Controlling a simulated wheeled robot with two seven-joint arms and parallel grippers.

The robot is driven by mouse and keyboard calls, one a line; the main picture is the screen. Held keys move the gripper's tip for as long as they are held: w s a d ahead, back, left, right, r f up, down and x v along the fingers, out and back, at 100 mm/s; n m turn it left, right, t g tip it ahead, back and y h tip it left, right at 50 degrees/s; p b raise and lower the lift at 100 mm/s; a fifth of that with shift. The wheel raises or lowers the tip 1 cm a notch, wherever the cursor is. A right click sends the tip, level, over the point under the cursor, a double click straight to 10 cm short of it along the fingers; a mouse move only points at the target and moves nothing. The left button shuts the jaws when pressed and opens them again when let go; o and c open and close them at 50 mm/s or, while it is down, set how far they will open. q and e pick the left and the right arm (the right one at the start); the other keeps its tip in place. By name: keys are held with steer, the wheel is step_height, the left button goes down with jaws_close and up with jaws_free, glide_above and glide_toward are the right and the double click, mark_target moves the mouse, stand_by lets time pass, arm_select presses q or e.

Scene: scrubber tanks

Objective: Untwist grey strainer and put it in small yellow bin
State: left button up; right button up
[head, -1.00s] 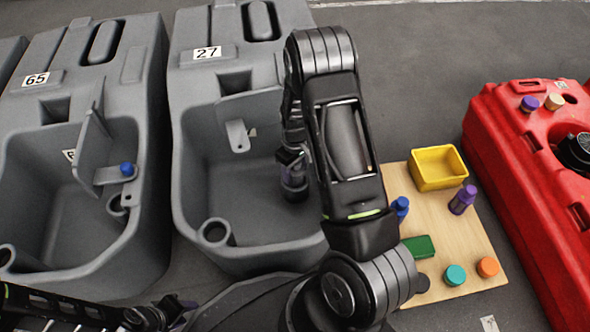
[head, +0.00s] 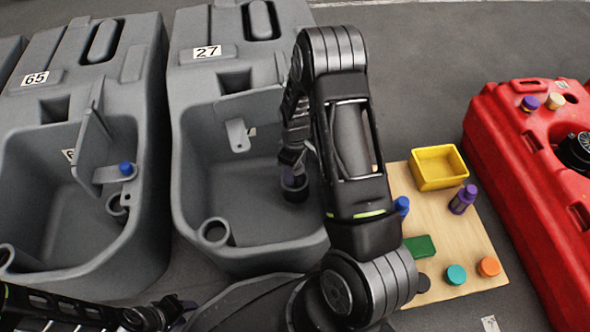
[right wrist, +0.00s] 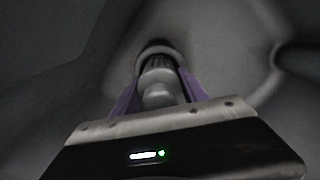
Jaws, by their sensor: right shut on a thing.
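The grey strainer (right wrist: 158,86) shows in the right wrist view as a pale grey knobbed piece with a darker ridged part. Its far end meets a round collar in the tank; I cannot tell how far it is screwed in. My right gripper (right wrist: 156,100) is shut on it, a purple finger on each side. In the head view my right gripper (head: 290,174) points down into the tank marked 27, above a dark round fitting (head: 296,192). The small yellow bin (head: 437,183) looks empty. My left gripper (head: 178,314) is at the bottom left, its fingers unclear.
A wooden board (head: 462,238) carries the yellow bin, a purple bottle (head: 463,199), a green block (head: 420,247) and several caps. The tank marked 27 (head: 188,160) has high walls around my right gripper. A red tank (head: 520,165) stands at the right.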

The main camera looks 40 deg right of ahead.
steer(key=shift+n, duration=2.7)
steer(key=shift+r+p, duration=0.7)
steer(key=shift+r, duration=0.4)
steer(key=shift+r+p, duration=2.2)
steer(key=shift+r, duration=0.7)
steer(key=shift+r+p, duration=2.25)
steer(key=shift+r, duration=0.75)
